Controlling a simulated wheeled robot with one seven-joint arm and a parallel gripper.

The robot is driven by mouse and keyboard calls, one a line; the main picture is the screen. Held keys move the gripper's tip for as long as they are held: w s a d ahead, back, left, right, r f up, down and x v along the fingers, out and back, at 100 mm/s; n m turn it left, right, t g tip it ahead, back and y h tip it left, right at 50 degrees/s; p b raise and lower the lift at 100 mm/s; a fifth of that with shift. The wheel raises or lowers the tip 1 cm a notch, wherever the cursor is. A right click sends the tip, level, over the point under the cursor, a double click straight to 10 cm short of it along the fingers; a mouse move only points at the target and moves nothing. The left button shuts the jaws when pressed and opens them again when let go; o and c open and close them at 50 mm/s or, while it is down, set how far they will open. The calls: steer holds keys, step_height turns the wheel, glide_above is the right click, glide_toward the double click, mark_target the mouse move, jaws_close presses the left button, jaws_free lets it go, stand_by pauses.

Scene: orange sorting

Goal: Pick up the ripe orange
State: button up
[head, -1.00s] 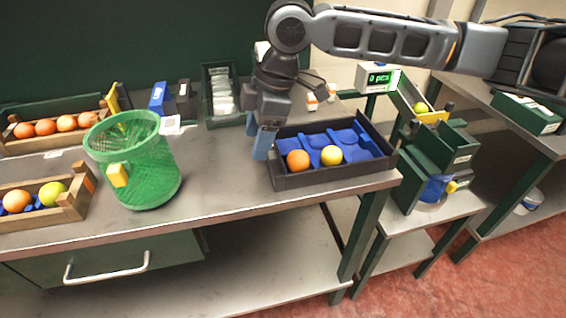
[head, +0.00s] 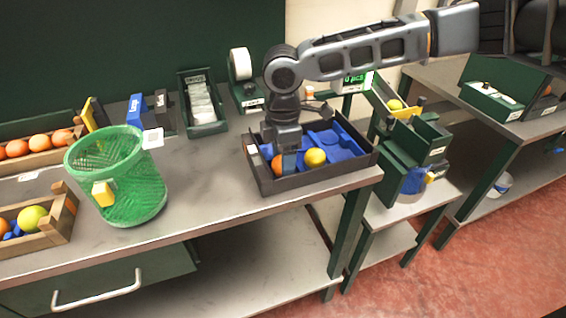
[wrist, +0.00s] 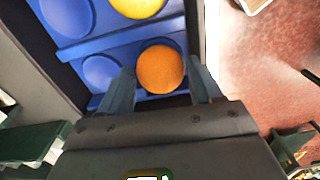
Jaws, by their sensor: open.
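The ripe orange (wrist: 160,69) sits in a cup of the blue insert in the dark tray (head: 263,182). In the wrist view it lies between the two fingers of my gripper (wrist: 163,88), which is open with a finger on each side.
A green mesh basket (head: 118,180) stands left on the table. Wooden crates with fruit (head: 62,222) are at the far left. A green box of packets (head: 203,108) stands behind. The table between basket and tray is clear.

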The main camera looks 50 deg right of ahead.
steer(key=shift+f, duration=0.25)
steer(key=shift+c, duration=0.4)
steer(key=c, duration=0.6)
steer(key=shift+c, duration=0.2)
steer(key=shift+r, duration=0.15)
